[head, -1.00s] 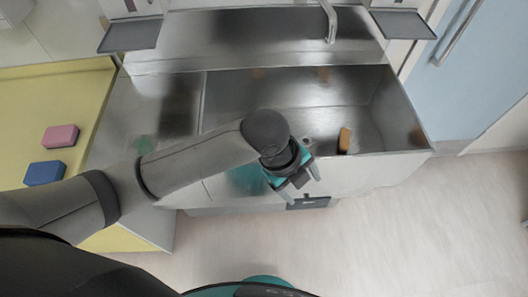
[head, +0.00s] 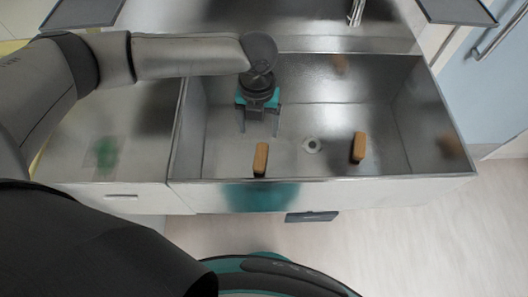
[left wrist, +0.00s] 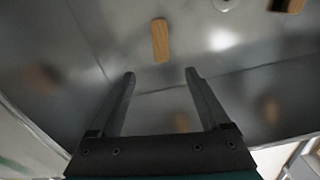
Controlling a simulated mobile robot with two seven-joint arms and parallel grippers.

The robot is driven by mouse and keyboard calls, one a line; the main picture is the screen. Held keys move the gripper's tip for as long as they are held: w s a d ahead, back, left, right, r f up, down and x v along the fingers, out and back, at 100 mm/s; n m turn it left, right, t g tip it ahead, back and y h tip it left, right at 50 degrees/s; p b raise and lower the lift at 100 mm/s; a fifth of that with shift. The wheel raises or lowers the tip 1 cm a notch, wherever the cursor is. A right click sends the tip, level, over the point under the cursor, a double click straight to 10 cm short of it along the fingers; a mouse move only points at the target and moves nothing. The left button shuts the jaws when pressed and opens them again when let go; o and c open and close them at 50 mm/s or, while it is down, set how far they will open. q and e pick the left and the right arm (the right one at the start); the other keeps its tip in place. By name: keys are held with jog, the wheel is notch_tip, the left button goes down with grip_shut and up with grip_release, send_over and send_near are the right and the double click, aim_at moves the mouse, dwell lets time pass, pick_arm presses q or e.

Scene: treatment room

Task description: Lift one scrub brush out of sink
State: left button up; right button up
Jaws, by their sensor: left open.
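Two scrub brushes with brown, wood-coloured backs lie in the steel sink (head: 300,172). One brush (head: 260,160) is near the front wall, left of the drain; the other brush (head: 358,147) is right of the drain. My left gripper (head: 259,130) is open and empty over the sink, behind the left brush and apart from it. In the left wrist view, the left brush (left wrist: 160,41) lies beyond the open fingertips (left wrist: 159,72), roughly centred between them. The other brush (left wrist: 290,5) is cut off at the top right. My right gripper is not in view.
The drain (head: 312,145) lies between the brushes. A faucet (head: 355,12) hangs over the back edge, with shelves (head: 85,12) at both upper corners. A flat steel drainboard (head: 105,140) adjoins the sink's left side. The sink walls reflect brown blurs.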

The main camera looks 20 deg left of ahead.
pick_arm(q)
jog(key=b, duration=0.3)
send_over(260, 158)
notch_tip(260, 158, down, 10)
jog(key=shift+f, duration=0.2)
notch_tip(260, 158, down, 5)
jog(key=shift+f+b, duration=0.15)
jog(key=shift+b, duration=0.65)
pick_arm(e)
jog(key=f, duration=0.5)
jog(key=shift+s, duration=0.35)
pick_arm(q)
grip_shut()
